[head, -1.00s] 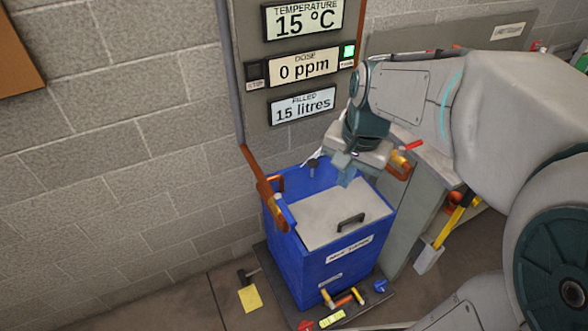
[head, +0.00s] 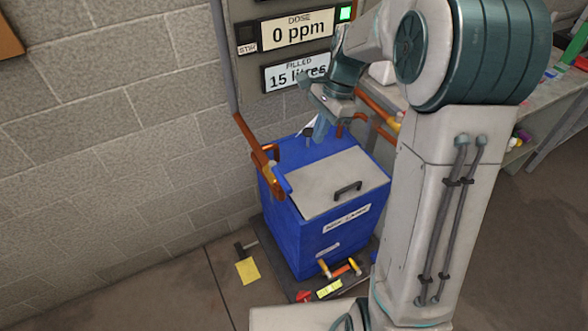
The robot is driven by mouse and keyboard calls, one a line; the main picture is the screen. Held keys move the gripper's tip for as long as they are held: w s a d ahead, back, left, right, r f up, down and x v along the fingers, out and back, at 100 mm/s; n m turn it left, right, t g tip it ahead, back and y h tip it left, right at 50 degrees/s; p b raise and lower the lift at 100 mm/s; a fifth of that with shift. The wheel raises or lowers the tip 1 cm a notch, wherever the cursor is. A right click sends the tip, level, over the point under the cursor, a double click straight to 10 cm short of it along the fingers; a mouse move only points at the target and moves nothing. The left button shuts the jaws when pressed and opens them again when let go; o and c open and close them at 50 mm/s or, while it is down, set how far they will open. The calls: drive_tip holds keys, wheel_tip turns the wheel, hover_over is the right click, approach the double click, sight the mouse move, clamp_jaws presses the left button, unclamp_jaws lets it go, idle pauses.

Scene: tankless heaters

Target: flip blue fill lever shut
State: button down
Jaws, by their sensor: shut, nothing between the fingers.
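The blue fill lever (head: 283,181) is on the copper pipe (head: 258,150) at the left rim of the blue tank (head: 320,240). It slants down along the tank's left top edge, and its exact setting is hard to tell. My gripper (head: 320,130) points down above the back of the tank, with its fingers together and nothing between them. It is to the right of the lever and higher in the picture, apart from it.
The tank's grey lid (head: 330,185) with a dark handle (head: 348,191) lies in front of my gripper. A copper pipe (head: 378,108) runs behind my wrist on the right. My arm hides the right side.

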sight(282, 180)
drive_tip(key=s+a+f+p, duration=0.1)
drive_tip(key=s+a+f, duration=0.1)
drive_tip(key=a+f, duration=0.4)
drive_tip(key=shift+d+p+x, duration=0.35)
drive_tip(key=shift+d+x, duration=0.05)
drive_tip(key=shift+x, duration=1.7)
drive_tip(key=shift+s+f, duration=0.1)
drive_tip(key=shift+s+d, duration=0.1)
